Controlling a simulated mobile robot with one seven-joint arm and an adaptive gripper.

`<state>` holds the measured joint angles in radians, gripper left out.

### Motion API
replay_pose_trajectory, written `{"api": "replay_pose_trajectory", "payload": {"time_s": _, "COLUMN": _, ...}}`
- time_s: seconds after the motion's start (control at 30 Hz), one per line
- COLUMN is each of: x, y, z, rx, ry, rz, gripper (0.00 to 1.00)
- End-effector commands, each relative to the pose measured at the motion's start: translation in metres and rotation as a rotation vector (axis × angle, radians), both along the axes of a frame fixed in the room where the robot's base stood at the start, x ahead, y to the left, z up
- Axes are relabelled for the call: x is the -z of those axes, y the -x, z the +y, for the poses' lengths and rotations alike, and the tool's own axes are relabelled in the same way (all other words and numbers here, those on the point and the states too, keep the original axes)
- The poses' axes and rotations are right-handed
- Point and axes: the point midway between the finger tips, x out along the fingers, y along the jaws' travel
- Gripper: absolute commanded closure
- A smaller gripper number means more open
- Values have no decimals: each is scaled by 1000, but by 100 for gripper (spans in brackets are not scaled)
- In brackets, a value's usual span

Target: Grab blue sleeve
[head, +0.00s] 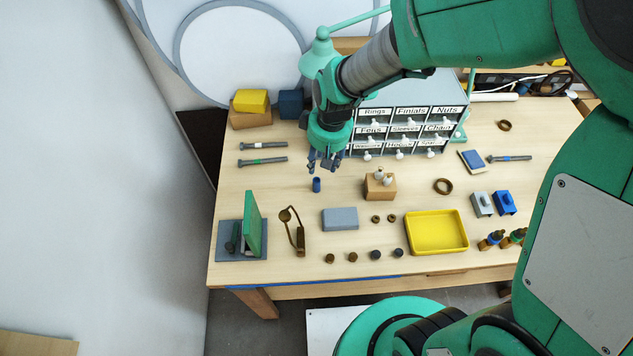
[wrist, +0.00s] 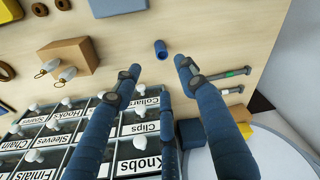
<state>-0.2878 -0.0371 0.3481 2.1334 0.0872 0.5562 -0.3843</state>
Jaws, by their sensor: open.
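The blue sleeve (head: 316,185) is a small blue tube standing on the wooden table, left of the middle in the head view. It also shows in the wrist view (wrist: 161,50), upper middle, with its dark open end visible. My gripper (head: 325,164) is above and just behind the sleeve in the head view. In the wrist view my gripper's fingers (wrist: 158,70) are spread apart, and the sleeve appears between and beyond their tips. The fingers do not touch it, and nothing is held.
A wooden block with white pieces (head: 379,187) is right of the sleeve. Two bolts (head: 263,153) lie to the left. A grey box (head: 340,219) and yellow tray (head: 437,232) are nearer the front. Bare table surrounds the sleeve.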

Motion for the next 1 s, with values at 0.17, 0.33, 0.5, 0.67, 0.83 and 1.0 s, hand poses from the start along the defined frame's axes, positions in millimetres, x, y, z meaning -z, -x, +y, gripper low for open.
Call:
{"api": "replay_pose_trajectory", "payload": {"time_s": 0.17, "x": 3, "y": 0, "z": 0, "rx": 1, "ry": 0, "rz": 1, "gripper": 58}}
{"api": "replay_pose_trajectory", "payload": {"time_s": 0.33, "x": 16, "y": -2, "z": 1, "rx": 1, "ry": 0, "rz": 1, "gripper": 58}}
{"api": "replay_pose_trajectory", "payload": {"time_s": 0.5, "x": 41, "y": -4, "z": 3, "rx": 1, "ry": 1, "rz": 3, "gripper": 58}}
{"api": "replay_pose_trajectory", "payload": {"time_s": 0.67, "x": 65, "y": -7, "z": 5, "rx": 2, "ry": 1, "rz": 3, "gripper": 58}}
{"api": "replay_pose_trajectory", "payload": {"time_s": 0.83, "x": 81, "y": -10, "z": 7, "rx": 2, "ry": 0, "rz": 1, "gripper": 58}}
{"api": "replay_pose_trajectory", "payload": {"time_s": 1.0, "x": 85, "y": -11, "z": 7, "rx": 1, "ry": -1, "rz": -1, "gripper": 58}}
